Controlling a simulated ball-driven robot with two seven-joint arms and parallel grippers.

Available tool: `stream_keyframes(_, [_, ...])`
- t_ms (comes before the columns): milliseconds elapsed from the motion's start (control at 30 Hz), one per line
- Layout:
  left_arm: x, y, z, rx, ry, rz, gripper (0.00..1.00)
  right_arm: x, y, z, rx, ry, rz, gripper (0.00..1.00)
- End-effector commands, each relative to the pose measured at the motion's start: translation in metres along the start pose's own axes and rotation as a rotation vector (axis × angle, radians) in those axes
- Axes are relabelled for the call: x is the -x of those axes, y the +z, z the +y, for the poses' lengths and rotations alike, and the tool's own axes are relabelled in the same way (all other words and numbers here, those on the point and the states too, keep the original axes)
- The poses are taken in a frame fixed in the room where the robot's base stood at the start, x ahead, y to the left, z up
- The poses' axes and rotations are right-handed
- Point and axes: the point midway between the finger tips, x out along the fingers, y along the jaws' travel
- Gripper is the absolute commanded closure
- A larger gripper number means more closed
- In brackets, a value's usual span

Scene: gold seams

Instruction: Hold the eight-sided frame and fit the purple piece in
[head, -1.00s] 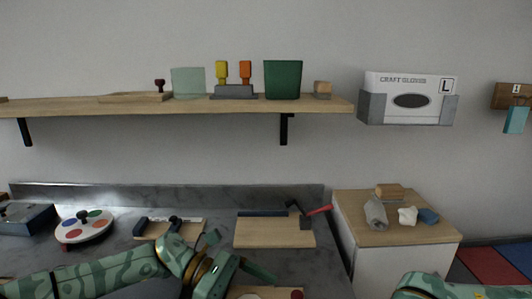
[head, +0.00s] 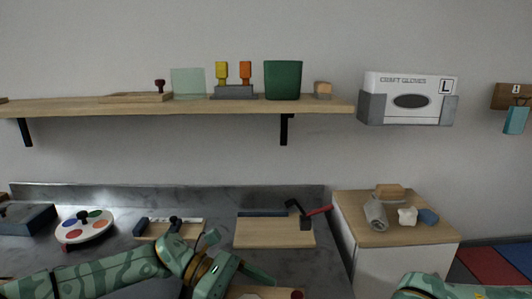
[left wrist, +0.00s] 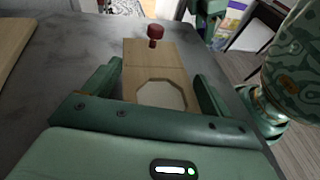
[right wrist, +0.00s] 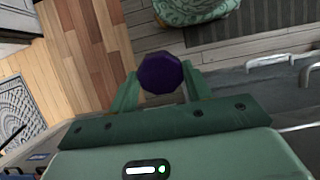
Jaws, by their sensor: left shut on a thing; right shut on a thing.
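The wooden frame (left wrist: 130,85) with its eight-sided opening lies between the fingers of my left gripper (left wrist: 156,86) in the left wrist view. The gripper is shut on the frame, and a pale surface shows inside the opening. In the head view my left gripper (head: 238,262) is low over the grey bench, and the frame is mostly cut off by the bottom edge. The purple piece (right wrist: 161,73), dark and many-sided, is held between the fingertips of my right gripper (right wrist: 160,84), over the floor. My right gripper is out of the head view.
A wooden board with a red-handled tool (head: 274,231), a white disc with coloured spots (head: 84,226) and a small cabinet (head: 397,218) stand around. The wall shelf (head: 180,105) is above. Grey bench shows between them.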

Motion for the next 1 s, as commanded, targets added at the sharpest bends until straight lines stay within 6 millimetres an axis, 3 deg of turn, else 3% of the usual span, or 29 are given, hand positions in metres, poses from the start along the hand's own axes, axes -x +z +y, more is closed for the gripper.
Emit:
stream_keyframes(567, [-0.001, -0.003, -0.001, 0.001, -0.001, 0.005, 0.29, 0.002, 0.001, 0.000, -0.039, -0.018, 0.003, 0.76])
stream_keyframes(767, [-0.001, -0.004, -0.001, 0.001, -0.001, 0.005, 0.29, 0.025, 0.005, -0.001, -0.395, -0.166, 0.042, 0.76])
stream_keyframes(1000, [-0.001, -0.004, -0.001, 0.001, -0.001, 0.005, 0.29, 0.076, -0.007, -0.016, -1.075, -0.404, 0.111, 0.76])
